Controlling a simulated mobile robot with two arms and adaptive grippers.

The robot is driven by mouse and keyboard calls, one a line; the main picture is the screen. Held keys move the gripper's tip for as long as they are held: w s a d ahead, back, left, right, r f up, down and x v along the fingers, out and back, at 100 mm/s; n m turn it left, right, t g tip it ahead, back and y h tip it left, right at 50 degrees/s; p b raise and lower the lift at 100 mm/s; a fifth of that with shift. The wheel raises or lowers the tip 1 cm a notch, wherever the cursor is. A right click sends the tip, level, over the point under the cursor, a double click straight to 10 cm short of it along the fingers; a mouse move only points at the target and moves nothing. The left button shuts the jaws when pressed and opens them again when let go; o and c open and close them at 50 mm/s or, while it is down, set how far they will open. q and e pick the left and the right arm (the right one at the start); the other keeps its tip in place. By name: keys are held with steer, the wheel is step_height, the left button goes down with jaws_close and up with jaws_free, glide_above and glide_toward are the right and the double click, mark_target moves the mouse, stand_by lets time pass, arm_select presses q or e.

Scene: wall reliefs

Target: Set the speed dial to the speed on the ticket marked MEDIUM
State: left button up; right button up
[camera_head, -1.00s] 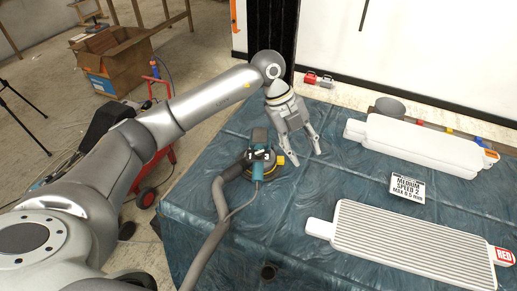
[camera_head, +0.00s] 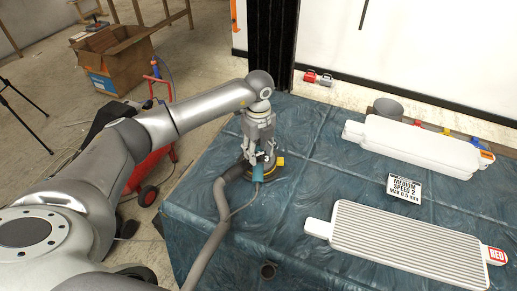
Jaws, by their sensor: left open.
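The sander (camera_head: 258,173), teal with yellow parts and a grey hose, sits on the covered table left of centre. A small white 3 seems to show on it; the dial itself is too small to make out. My left gripper (camera_head: 257,151) points down directly over the sander, its open fingers on either side of the sander's top. I cannot tell whether they touch it. The white ticket (camera_head: 405,188) stands on the table at the right and reads MEDIUM, SPEED 2, with a smaller line below. My right gripper is out of view.
A ribbed white panel marked RED (camera_head: 405,240) lies at the front right, a smooth white panel (camera_head: 418,147) behind the ticket. A grey cup (camera_head: 389,107) is at the back. The grey hose (camera_head: 212,235) runs off the front. The table between sander and panels is clear.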

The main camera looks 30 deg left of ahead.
arm_select(q)
steer(key=shift+f, duration=0.5)
steer(key=shift+c, duration=0.2)
jaws_close()
steer(key=shift+n, duration=0.3)
steer(key=n, duration=0.5)
steer(key=shift+r, duration=0.1)
steer(key=n+p, duration=0.1)
steer(key=n, duration=0.5)
steer(key=shift+p, duration=0.3)
